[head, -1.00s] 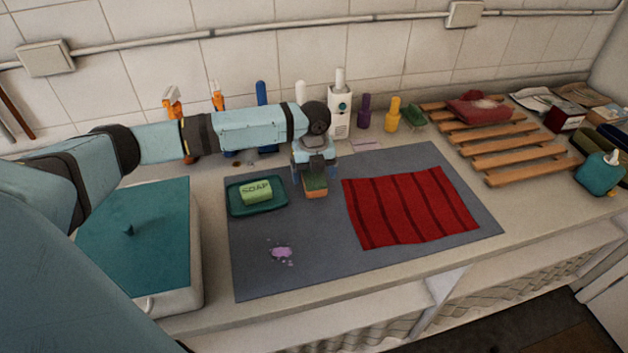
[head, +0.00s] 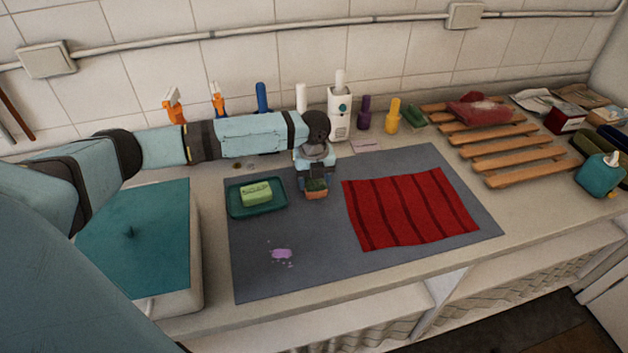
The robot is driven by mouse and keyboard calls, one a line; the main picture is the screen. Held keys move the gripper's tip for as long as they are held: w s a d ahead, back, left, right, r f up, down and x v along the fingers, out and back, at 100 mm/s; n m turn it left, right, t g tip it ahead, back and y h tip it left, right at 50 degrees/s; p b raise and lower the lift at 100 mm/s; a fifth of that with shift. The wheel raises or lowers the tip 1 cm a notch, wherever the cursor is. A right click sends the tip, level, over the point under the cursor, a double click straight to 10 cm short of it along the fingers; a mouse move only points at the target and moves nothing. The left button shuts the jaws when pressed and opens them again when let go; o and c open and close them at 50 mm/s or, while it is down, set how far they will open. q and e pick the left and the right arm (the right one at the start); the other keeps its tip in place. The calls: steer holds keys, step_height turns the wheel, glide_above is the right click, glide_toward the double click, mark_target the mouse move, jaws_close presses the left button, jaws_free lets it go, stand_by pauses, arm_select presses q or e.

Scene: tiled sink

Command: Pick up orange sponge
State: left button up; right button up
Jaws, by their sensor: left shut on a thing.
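The orange sponge (head: 316,193) has a green top and is small in the head view. It is at the upper middle of the grey mat (head: 330,260), between the soap dish and the red cloth. My left gripper (head: 316,182) points down over the sponge and is shut on it. The gripper hides part of the sponge's top. I cannot tell whether the sponge touches the mat or is just above it. My right gripper is not in view.
A green soap (head: 256,193) lies in a teal dish (head: 240,212) to the left. A striped red cloth (head: 408,208) lies to the right. Several bottles stand along the wall behind the arm.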

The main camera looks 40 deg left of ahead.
arm_select(q)
step_height(320, 180, up, 20)
stand_by(0.4)
